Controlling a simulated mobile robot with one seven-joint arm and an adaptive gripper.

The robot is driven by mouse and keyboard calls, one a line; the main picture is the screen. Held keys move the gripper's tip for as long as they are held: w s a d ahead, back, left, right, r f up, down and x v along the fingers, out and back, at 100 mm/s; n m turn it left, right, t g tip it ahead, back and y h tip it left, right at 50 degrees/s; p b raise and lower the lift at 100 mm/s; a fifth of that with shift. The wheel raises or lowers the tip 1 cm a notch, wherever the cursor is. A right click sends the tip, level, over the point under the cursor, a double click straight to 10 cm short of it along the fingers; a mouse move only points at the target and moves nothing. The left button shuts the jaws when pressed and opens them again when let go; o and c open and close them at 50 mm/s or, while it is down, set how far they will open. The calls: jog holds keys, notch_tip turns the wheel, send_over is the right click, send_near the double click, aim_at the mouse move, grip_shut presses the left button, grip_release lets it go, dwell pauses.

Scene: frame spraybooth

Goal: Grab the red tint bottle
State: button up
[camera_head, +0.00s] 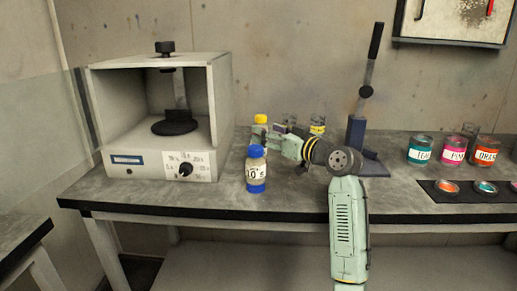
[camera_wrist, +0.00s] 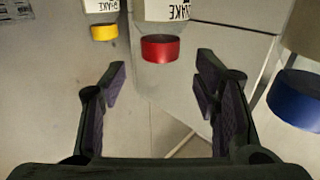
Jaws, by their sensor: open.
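The red tint bottle shows in the wrist view as a white labelled body with a red cap (camera_wrist: 160,48), upside down in the picture. It lies just beyond my fingertips, between their lines, and its body is cut off by the top edge. My gripper (camera_wrist: 162,75) is open and empty, with a finger on each side. In the head view my gripper (camera_head: 272,137) reaches left over the bench, between a yellow-capped bottle (camera_head: 261,121) and a blue-capped bottle (camera_head: 257,170). I cannot make out the red bottle there; my gripper likely covers it.
The blue cap (camera_wrist: 297,98) is close on the right in the wrist view, the yellow cap (camera_wrist: 104,32) at left. A booth-like box (camera_head: 222,105) stands left on the bench, a dark stand (camera_head: 356,135) right. Tint jars (camera_head: 420,152) stand farther right.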

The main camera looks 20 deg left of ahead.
jog(key=x, duration=0.1)
jog(key=p+x, duration=0.1)
jog(key=x, duration=0.2)
jog(key=shift+w+a+f+p, duration=0.25)
jog(key=shift+a+f+p, duration=0.1)
jog(key=shift+c, duration=0.6)
grip_shut()
